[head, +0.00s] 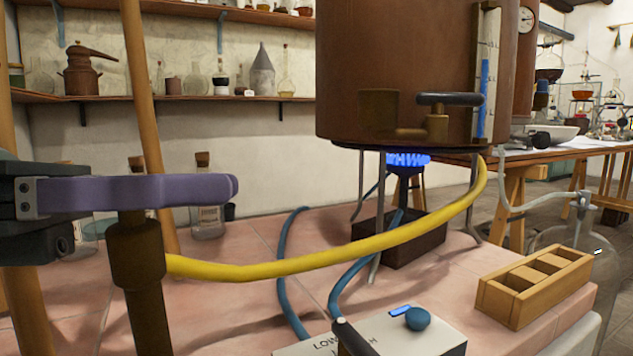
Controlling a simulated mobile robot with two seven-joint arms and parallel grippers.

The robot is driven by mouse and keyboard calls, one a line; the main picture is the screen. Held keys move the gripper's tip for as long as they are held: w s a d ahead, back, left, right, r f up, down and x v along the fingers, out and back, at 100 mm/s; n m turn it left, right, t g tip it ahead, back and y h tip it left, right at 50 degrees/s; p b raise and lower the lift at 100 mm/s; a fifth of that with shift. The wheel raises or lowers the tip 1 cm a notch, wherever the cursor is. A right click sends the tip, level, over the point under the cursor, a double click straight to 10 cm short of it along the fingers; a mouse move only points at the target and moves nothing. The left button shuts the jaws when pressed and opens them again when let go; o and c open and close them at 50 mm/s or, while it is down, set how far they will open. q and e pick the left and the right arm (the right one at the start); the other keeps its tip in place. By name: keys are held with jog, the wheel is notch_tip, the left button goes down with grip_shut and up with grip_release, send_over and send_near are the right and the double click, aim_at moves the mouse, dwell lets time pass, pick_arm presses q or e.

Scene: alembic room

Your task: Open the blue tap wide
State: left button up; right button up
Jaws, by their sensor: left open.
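A tap with a bluish-purple bar handle (150,192) stands close in the left foreground. Its dark brown upright body (136,254) is below the handle, and a yellow hose (330,252) runs from it toward the copper tank. My left gripper (28,200) is at the left edge, at the handle's left end, open and partly cut off by the frame. A finger overlaps that end; I cannot tell whether they touch. My right gripper is not in view.
The copper tank (395,60) stands on thin legs over a blue flame (407,159). A white control box (425,342) with a blue knob (418,318) sits in front. A wooden rack (535,285) is on the right.

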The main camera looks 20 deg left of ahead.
pick_arm(q)
grip_shut()
dwell(0.3)
jog(key=shift+f+m+g+b, duration=0.3)
jog(key=shift+g+b, duration=0.1)
jog(key=shift+b, duration=0.2)
jog(key=shift+s+d+r+m+g+h+b, duration=0.1)
jog(key=shift+s+r+m+g+h+b, duration=0.1)
jog(key=shift+m+g+h+b, duration=0.4)
jog(key=shift+r, duration=0.1)
grip_release()
